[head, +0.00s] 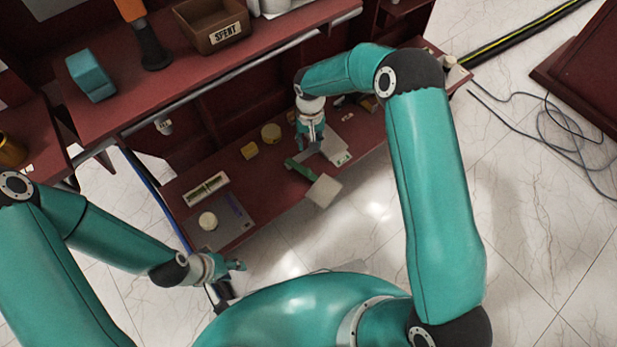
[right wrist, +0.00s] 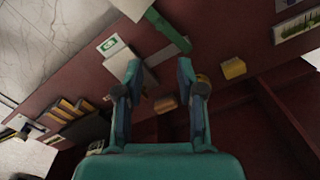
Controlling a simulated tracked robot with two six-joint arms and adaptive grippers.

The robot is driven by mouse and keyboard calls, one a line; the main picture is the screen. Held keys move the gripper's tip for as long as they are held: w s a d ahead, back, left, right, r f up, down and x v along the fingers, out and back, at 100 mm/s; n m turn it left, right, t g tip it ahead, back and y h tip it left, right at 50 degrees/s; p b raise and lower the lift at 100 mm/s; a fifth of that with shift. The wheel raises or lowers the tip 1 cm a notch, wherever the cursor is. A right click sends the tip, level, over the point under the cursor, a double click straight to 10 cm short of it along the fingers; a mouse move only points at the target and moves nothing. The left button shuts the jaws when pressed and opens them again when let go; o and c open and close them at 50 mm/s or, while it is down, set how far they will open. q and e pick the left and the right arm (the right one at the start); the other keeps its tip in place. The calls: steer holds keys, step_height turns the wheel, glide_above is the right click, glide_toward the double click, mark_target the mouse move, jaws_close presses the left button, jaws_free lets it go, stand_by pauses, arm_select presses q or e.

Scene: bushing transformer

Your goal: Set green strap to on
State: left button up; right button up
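The green strap (head: 299,170) is a thin green strip lying on the dark red lower shelf, with a whitish square block (head: 324,191) at its near end. In the right wrist view the strap (right wrist: 168,31) runs beyond the fingertips, and part of the pale block (right wrist: 131,6) shows at the top edge. My right gripper (right wrist: 158,68) is open and empty, pointing toward the shelf. In the head view my right gripper (head: 314,137) is above the shelf, just behind the strap. My left gripper (head: 236,277) is open and empty, off the shelf's near left corner.
A white-and-green box (right wrist: 112,45) lies near the strap. Yellow pieces (head: 249,151) and a round yellow item (head: 271,133) sit behind it. The upper bench (head: 120,110) holds a bin marked SPENT (head: 213,25). Cables (head: 560,130) lie on the floor at right.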

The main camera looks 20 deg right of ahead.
mark_target(309, 170)
step_height(309, 170, down, 17)
steer(key=b, duration=0.5)
steer(key=shift+w+r, duration=0.1)
jaws_close()
